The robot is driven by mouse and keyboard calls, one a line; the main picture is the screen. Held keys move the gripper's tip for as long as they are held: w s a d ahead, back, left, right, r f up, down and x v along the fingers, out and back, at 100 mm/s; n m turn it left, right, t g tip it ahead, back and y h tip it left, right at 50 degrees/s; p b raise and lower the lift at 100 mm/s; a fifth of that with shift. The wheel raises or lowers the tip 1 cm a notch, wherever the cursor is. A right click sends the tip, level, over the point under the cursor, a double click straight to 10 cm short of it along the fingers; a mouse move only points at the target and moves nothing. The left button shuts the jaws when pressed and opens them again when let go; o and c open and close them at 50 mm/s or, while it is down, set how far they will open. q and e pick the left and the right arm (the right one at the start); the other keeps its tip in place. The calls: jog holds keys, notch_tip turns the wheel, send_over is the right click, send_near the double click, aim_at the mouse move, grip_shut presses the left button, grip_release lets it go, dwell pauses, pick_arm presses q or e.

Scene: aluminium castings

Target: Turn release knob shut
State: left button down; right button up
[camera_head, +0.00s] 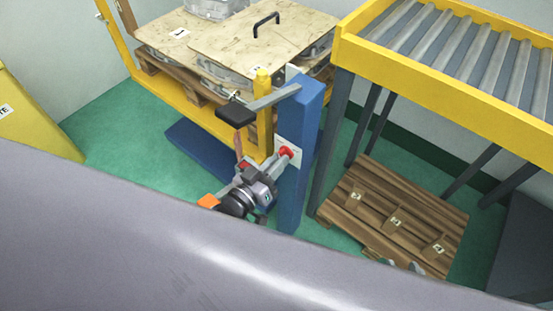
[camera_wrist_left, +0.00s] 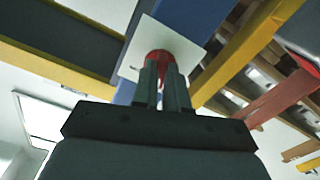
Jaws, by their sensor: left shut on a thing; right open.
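The red release knob (camera_head: 286,151) sits on a white plate (camera_head: 294,160) on the side of a blue post (camera_head: 301,150). My left gripper (camera_head: 280,160) reaches it from the lower left and is shut on it. In the left wrist view the two fingers (camera_wrist_left: 162,75) close on the red knob (camera_wrist_left: 158,56), which they partly hide. How far the knob is turned cannot be told. My right gripper (camera_head: 397,263) shows only as grey tips at the bottom, apart and empty, in front of the wooden pallet.
A yellow frame (camera_head: 205,112) carries boards and castings behind. A roller conveyor (camera_head: 450,75) stands right, above a wooden pallet (camera_head: 400,215). Green floor is free at left.

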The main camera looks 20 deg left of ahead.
pick_arm(q)
jog(key=n, duration=0.5)
jog(key=shift+s, duration=0.1)
dwell(0.7)
jog(key=c, duration=1.2)
grip_release()
jog(key=shift+o, duration=0.2)
jog(key=p+v, duration=0.1)
jog(key=v, duration=0.6)
